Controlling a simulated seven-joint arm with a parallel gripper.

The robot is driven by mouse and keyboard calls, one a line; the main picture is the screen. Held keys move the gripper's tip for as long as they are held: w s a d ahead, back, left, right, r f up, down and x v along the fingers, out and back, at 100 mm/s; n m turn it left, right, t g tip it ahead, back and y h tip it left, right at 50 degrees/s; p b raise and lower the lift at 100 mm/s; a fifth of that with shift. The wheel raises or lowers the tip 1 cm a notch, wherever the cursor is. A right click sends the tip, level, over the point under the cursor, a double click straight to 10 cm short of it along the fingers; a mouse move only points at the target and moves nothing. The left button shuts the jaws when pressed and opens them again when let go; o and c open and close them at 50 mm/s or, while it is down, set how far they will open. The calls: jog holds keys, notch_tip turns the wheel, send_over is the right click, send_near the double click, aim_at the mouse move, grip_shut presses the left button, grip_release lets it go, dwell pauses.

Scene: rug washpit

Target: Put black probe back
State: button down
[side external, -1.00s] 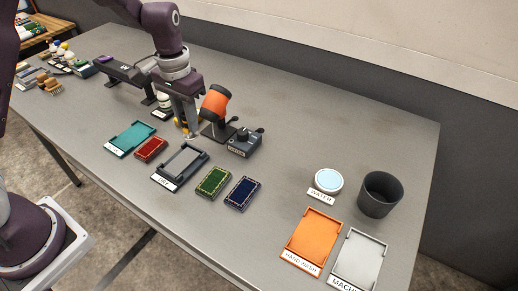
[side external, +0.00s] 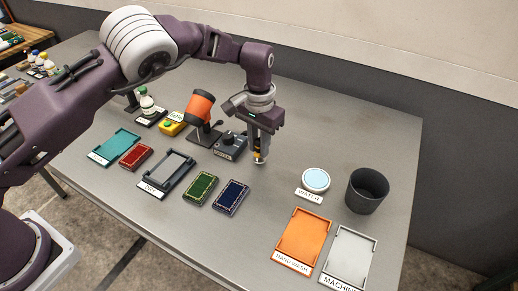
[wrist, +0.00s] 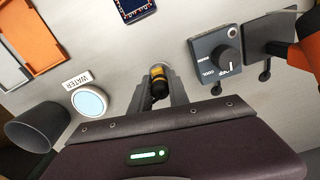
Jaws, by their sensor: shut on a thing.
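My gripper (side external: 260,156) is shut on a small black piece with a yellow band, seemingly the black probe (wrist: 158,84). It hangs upright between my fingers, low over the bare table, right of the dark knob box. I cannot tell whether its tip touches the table. The wrist view shows its black body and yellow band between the fingers (wrist: 163,92); its lower end is mostly hidden. A yellow box (side external: 171,129) with a small display marked 50% stands further left, behind the trays.
The knob box (side external: 230,146) and orange dryer (side external: 200,106) on its stand are left of my gripper. Green (side external: 201,189) and blue (side external: 231,197) rugs lie in front. A water dish (side external: 315,180) and dark bin (side external: 367,191) stand right. Bare table lies between.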

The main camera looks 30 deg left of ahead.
jog(key=shift+f, duration=0.75)
jog(key=c, duration=1.3)
grip_release()
jog(key=shift+f, duration=0.1)
jog(key=shift+o, duration=0.2)
